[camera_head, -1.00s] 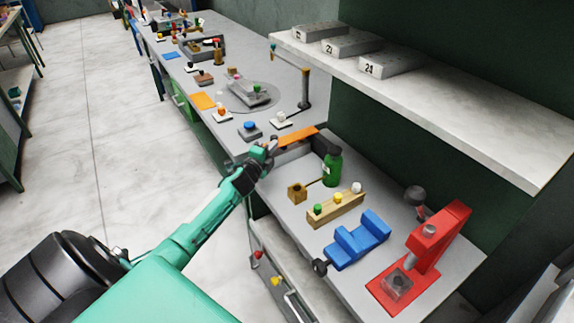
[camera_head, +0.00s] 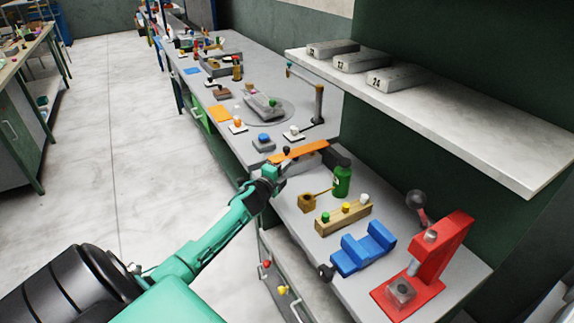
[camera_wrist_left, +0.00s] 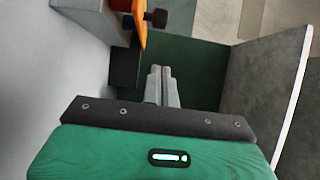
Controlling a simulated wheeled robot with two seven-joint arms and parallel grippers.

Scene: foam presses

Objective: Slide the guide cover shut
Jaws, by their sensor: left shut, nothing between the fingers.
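My right gripper is not in view.
A shelf (camera_head: 440,115) overhangs the right side. The floor (camera_head: 110,130) at left is clear.

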